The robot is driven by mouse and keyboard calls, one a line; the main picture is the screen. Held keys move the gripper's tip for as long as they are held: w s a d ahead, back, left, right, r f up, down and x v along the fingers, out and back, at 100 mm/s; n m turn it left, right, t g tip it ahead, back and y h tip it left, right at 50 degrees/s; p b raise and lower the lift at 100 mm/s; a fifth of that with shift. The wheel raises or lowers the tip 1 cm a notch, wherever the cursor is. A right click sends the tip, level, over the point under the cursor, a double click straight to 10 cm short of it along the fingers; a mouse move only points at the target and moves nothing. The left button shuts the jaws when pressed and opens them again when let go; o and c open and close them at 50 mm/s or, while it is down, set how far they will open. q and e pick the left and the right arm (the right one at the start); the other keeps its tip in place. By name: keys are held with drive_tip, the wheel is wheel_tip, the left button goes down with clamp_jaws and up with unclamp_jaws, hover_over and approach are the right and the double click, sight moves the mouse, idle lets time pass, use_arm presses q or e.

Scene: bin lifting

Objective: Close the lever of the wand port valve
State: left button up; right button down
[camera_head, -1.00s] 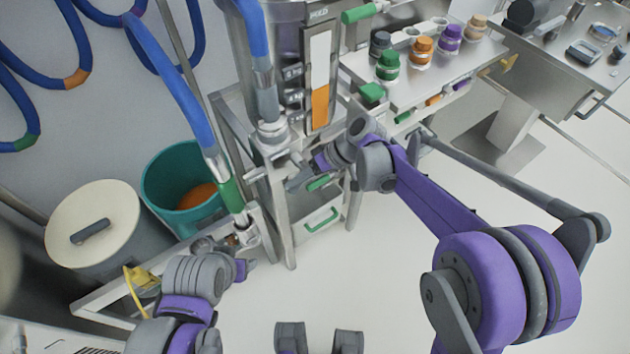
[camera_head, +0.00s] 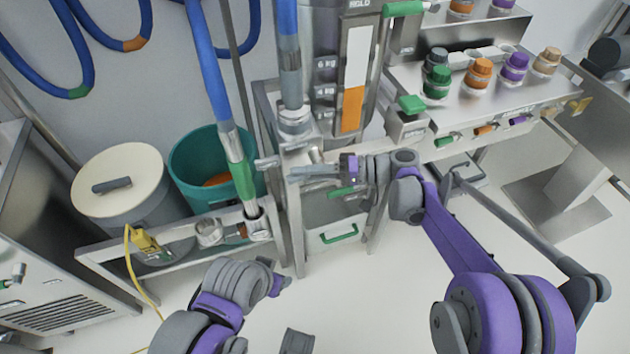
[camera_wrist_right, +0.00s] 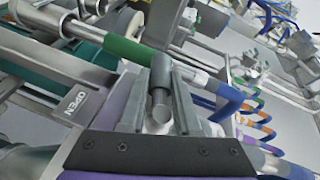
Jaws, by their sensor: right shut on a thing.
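My right gripper (camera_head: 318,172) is beside the metal column under the hopper, with its jaws pointing left at the valve fittings. In the right wrist view the same gripper (camera_wrist_right: 158,95) is shut around a grey cylindrical lever (camera_wrist_right: 158,72), whose round end shows between the fingers. A dark plate reading "OPEN" (camera_wrist_right: 68,108) lies left of the fingers. The valve body is mostly hidden in the head view. A blue hose with a green band (camera_head: 243,180) runs down to a metal port (camera_head: 257,222). My left gripper (camera_head: 278,282) is low in front of the frame; its jaws are unclear.
The hopper with an orange gauge (camera_head: 352,108) stands behind. A teal bin (camera_head: 185,160) and a lidded drum (camera_head: 125,205) are at left. A shelf with several coloured-lid jars (camera_head: 500,85) is at right. A drawer with a green handle (camera_head: 340,237) sits below the gripper.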

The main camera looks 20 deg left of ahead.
drive_tip(key=shift+r+m+y+b, duration=0.25)
drive_tip(key=shift+m+y+b, duration=0.15)
drive_tip(key=shift+y+b, duration=0.45)
use_arm(q)
wheel_tip(320, 180, down, 3)
drive_tip(key=shift+w+r, duration=0.1)
use_arm(e)
drive_tip(key=shift+r+g+y, duration=0.15)
drive_tip(key=shift+g+y, duration=0.1)
drive_tip(key=shift+g, duration=0.05)
drive_tip(key=shift+r, duration=0.1)
drive_tip(key=c, duration=0.6)
unclamp_jaws()
use_arm(q)
drive_tip(key=shift+r, duration=0.3)
use_arm(e)
drive_tip(key=v, duration=1)
drive_tip(key=shift+d, duration=0.35)
